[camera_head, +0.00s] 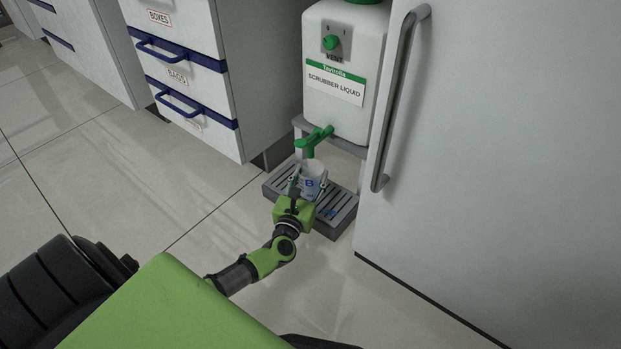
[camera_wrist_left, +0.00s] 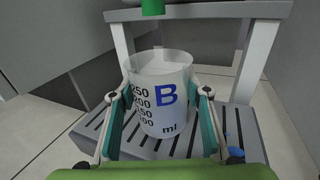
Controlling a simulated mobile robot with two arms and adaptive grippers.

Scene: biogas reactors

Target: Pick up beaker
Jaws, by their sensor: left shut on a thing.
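The beaker (camera_head: 310,176) is a clear, whitish cup with a blue "B", upright under the green tap (camera_head: 313,141) of the scrubber liquid tank. In the left wrist view the beaker (camera_wrist_left: 160,92) also shows dark volume marks and "ml". My left gripper (camera_head: 307,185) reaches it from the front. Its two teal-padded fingers (camera_wrist_left: 160,122) stand on either side of the beaker and are shut on it. The beaker is over the slatted grey drip tray (camera_head: 338,222); I cannot tell whether its base touches the slats. My right gripper is not in view.
The white scrubber liquid tank (camera_head: 343,75) stands on a grey stand (camera_head: 344,145) behind the beaker. A white door with a long handle (camera_head: 397,100) is close on the right. Drawers (camera_head: 190,85) stand to the left. The floor (camera_head: 130,190) at left is clear.

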